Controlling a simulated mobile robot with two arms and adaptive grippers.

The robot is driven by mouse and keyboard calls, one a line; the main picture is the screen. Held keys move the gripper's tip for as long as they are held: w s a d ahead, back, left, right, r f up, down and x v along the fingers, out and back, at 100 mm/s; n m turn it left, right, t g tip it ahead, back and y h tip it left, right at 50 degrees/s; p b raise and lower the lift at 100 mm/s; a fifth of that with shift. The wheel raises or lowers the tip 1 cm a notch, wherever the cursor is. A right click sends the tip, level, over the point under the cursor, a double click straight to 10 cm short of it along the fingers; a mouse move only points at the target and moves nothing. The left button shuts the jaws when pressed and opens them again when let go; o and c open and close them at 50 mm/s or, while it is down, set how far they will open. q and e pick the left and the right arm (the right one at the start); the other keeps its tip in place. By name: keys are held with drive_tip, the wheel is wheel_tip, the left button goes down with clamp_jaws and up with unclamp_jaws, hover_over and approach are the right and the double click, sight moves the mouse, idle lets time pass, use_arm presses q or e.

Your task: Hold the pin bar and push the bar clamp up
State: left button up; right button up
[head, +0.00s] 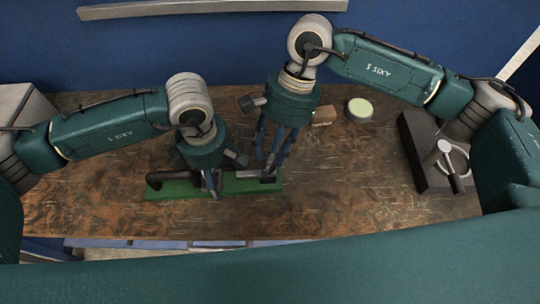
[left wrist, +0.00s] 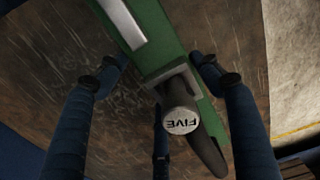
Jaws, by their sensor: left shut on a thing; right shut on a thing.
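A green base (head: 160,190) lies on the table and carries a dark curved arm (head: 158,177) at its left. I cannot tell which part is the pin bar and which the bar clamp. My left gripper (head: 213,192) is down over the middle of the base, shut on a grey post there. The left wrist view shows the post's round end (left wrist: 180,120), marked FIVE, between the fingers, with the dark arm (left wrist: 210,152) beside it. My right gripper (head: 268,176) points down at the base's right end, shut on a dark block there; its fingers partly hide the contact.
The base sits on a brown wooden table (head: 340,200). A small brown box (head: 323,115) and a round pale-green-topped dish (head: 360,107) stand behind, right of my right gripper. A dark stand (head: 425,150) is further right. The table's left front is clear.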

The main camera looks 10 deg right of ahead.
drive_tip(key=shift+s+d+f, duration=0.1)
drive_tip(key=shift+s+f, duration=0.15)
drive_tip(key=shift+s, duration=0.1)
clamp_jaws()
drive_tip(key=shift+a, duration=1.45)
drive_tip(key=o, duration=0.5)
unclamp_jaws()
drive_tip(key=shift+s, duration=0.1)
drive_tip(key=shift+o, duration=0.2)
drive_tip(key=shift+d+r, duration=0.1)
drive_tip(key=shift+r, duration=0.05)
drive_tip(key=shift+w+r, duration=0.25)
drive_tip(key=shift+w, duration=0.05)
drive_tip(key=v, duration=1.1)
drive_tip(key=shift+r, duration=0.15)
drive_tip(key=shift+w, duration=0.15)
